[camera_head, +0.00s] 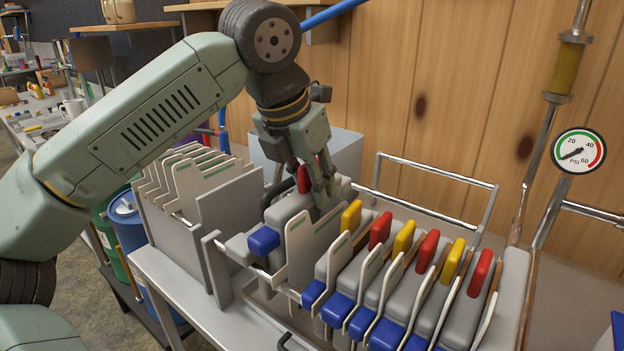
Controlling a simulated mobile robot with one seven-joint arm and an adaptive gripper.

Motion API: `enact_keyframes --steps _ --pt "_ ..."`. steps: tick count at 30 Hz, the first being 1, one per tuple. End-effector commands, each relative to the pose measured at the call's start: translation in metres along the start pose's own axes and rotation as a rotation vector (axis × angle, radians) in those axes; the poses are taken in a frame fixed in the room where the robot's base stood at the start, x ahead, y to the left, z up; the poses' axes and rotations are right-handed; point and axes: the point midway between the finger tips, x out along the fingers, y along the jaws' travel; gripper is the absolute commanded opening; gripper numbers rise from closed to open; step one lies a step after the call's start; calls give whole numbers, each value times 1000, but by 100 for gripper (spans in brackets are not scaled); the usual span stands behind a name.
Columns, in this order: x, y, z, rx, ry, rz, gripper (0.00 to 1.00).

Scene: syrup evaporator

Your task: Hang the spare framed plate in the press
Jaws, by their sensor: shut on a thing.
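The press (438,180) has a metal rail frame and holds several grey plates with red or yellow handles, alternating with cream plates.
A grey rack (232,215) with several cream plates stands left of the press on a bench (165,275). A pressure gauge (579,151) and pipes stand at the right. A wooden wall is behind. A blue drum (125,215) stands at the left.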

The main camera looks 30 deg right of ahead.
Motion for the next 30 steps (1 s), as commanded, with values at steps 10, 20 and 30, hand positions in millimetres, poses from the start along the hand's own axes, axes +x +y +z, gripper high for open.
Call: enact_keyframes --steps 10,20,30 --pt "18 0 -7 -1 -3 1 0" --pt "34 1 -14 -2 -2 1 0" --pt "41 0 -17 -1 -2 1 0"
